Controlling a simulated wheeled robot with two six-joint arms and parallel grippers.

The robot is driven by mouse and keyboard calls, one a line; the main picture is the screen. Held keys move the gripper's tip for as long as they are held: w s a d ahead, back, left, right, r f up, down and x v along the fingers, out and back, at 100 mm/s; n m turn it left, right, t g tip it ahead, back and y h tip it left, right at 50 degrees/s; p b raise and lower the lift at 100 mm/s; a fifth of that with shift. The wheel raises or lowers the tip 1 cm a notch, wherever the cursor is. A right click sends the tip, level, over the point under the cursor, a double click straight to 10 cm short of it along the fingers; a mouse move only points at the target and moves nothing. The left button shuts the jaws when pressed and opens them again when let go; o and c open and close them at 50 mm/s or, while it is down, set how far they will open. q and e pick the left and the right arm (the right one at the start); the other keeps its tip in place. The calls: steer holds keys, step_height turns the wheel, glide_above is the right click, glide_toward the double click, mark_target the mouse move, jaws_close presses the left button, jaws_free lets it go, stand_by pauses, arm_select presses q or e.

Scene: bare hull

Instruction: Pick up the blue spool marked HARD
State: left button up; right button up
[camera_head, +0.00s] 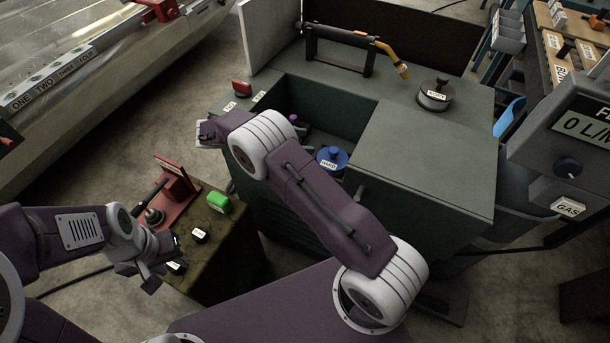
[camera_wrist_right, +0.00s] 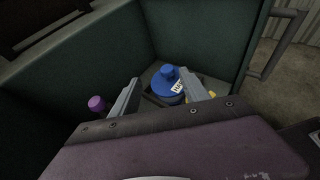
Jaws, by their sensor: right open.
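The blue spool (camera_head: 330,163) with a white HARD label stands upright inside the open bin of the green cabinet. In the right wrist view the blue spool (camera_wrist_right: 166,83) shows beyond and between the fingers of my right gripper (camera_wrist_right: 158,95), its label partly covered by the right-hand finger. That gripper is open, with nothing visibly held; I cannot tell how far its tips are from the spool.
A purple-topped item (camera_wrist_right: 97,103) and a partly hidden yellow thing (camera_wrist_right: 212,95) are also in the bin. Its green walls (camera_wrist_right: 195,35) rise around the spool. A dark labelled spool (camera_head: 435,95) and a torch on a stand (camera_head: 340,36) sit on the cabinet top.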

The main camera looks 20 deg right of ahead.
mark_target(332, 150)
steer(key=d+f, duration=0.2)
steer(key=s+d+f, duration=0.1)
steer(key=shift+s+d+f+b, duration=0.2)
steer(key=shift+d+f+b, duration=0.15)
steer(key=shift+b, duration=0.05)
steer(key=b+x, duration=0.1)
steer(key=x, duration=0.4)
steer(key=shift+d, duration=0.1)
arm_select(q)
steer(key=f, duration=0.2)
steer(key=d+f, duration=0.1)
steer(key=shift+s, duration=0.3)
arm_select(e)
steer(key=shift+r, duration=0.1)
jaws_close()
stand_by(0.4)
